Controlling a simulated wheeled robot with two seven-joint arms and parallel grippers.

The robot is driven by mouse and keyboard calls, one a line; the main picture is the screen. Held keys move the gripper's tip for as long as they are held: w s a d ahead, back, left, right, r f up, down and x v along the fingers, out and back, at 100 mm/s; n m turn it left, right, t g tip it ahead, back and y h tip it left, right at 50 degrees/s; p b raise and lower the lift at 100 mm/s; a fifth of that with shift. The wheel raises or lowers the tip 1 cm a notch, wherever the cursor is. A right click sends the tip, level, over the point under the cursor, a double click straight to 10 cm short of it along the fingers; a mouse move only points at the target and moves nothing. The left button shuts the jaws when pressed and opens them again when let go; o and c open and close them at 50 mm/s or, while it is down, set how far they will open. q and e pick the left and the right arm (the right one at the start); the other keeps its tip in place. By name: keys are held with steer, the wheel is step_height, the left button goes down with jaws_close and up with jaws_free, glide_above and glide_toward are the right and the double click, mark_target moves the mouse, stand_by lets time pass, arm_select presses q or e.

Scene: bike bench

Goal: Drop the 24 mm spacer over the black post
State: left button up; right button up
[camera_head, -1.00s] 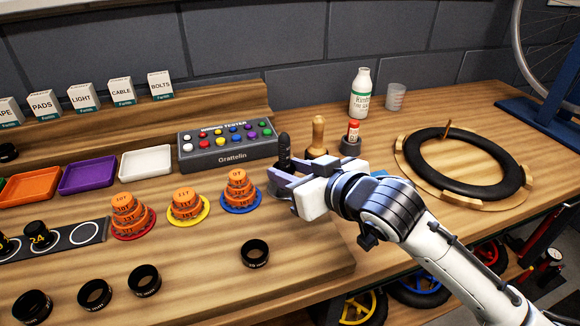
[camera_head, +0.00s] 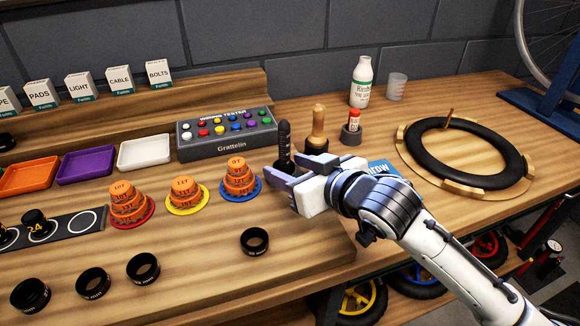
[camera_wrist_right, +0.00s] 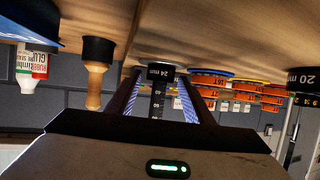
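The black post (camera_head: 284,141) stands upright on the bench, right of the grey tester. In the right wrist view, which is upside down, a black ring marked 24 mm (camera_wrist_right: 159,72) is around the foot of the post (camera_wrist_right: 158,103), at the bench end. In the head view its foot is partly behind my right gripper (camera_head: 290,173). The gripper (camera_wrist_right: 160,82) is open, its fingers on either side of the post and ring with small gaps visible. My left gripper is not in view.
A wooden-handled tool (camera_head: 317,128) and a small red-capped bottle (camera_head: 353,122) stand close right of the post. Orange cog stacks (camera_head: 239,177) are to its left. A loose black spacer (camera_head: 254,241) lies in front; others lie front left.

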steer(key=shift+o, duration=0.5)
steer(key=v, duration=1)
steer(key=shift+s+d+r+p, duration=0.1)
steer(key=shift+p, duration=0.2)
